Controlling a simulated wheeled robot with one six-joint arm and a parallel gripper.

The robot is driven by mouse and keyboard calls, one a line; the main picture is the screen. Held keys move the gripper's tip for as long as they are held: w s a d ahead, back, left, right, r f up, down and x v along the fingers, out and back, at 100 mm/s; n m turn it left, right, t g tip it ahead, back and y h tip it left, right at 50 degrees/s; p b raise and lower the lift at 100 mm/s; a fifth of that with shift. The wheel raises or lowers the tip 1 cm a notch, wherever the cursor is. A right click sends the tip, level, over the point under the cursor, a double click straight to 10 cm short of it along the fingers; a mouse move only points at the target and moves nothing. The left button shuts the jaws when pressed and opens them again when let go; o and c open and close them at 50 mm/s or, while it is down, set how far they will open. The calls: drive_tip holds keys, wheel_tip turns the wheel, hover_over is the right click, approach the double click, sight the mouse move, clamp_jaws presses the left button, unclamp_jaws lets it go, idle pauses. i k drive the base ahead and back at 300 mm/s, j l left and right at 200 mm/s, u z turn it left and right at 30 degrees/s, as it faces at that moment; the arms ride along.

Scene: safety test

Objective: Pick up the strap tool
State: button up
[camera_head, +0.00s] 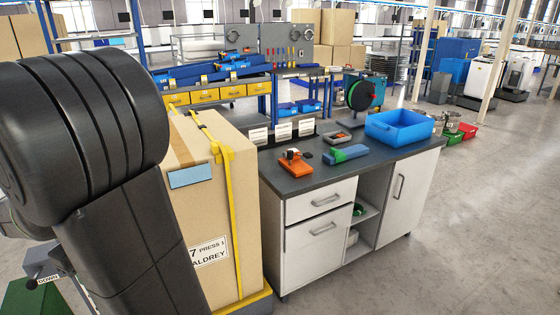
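An orange hand tool with dark metal parts (294,163), which looks like the strap tool, rests on the dark worktop (385,155) near its left front edge. A blue and green block-shaped item (344,154) lies to its right; I cannot tell what it is. My thick black arm fills the left side of the view, well apart from the worktop. My gripper is not in view, so I cannot see whether it holds anything. Nothing hides the orange tool.
A tall cardboard box (205,200) with yellow strapping stands between my arm and the white cabinet (322,235).

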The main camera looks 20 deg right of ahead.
sight(295, 158)
drive_tip(key=i+l+z, duration=0.25)
drive_tip(key=z, duration=0.15)
drive_tip(key=i+l+z, duration=0.25)
drive_tip(key=z, duration=0.15)
drive_tip(key=i+l+z, duration=0.1)
drive_tip(key=i+z, duration=0.3)
drive_tip(key=i+l+u, duration=0.2)
drive_tip(key=i, duration=0.3)
drive_tip(key=i+l+u, duration=0.15)
drive_tip(key=i, duration=0.35)
drive_tip(key=i+l+u, duration=0.2)
drive_tip(key=i, duration=0.3)
drive_tip(key=l, duration=0.1)
